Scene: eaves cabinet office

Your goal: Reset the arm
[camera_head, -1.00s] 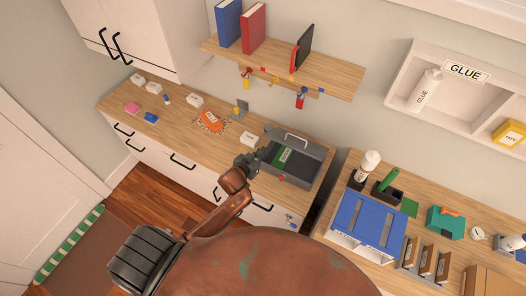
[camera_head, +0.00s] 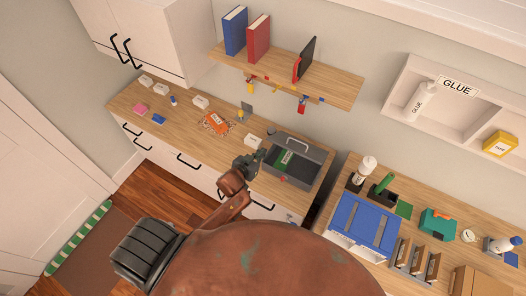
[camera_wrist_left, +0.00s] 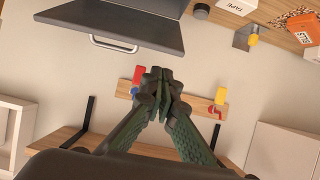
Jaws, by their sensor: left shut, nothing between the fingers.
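My left arm comes up from the bottom of the head view, with its left gripper (camera_head: 250,164) beside the front of a dark grey open box (camera_head: 315,156) on the wooden counter. In the left wrist view the gripper (camera_wrist_left: 164,76) is shut, with its dark green fingers together and nothing between them. The grey box (camera_wrist_left: 110,18) shows there at the top, apart from the fingers. My right gripper is not in view.
The long counter (camera_head: 185,118) also holds an orange item (camera_head: 216,121) and several small boxes. A wall shelf (camera_head: 280,70) with books stands above it. At right, a second table carries a blue-topped rack (camera_head: 364,222) and a teal item (camera_head: 436,223). Brown floor shows at lower left.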

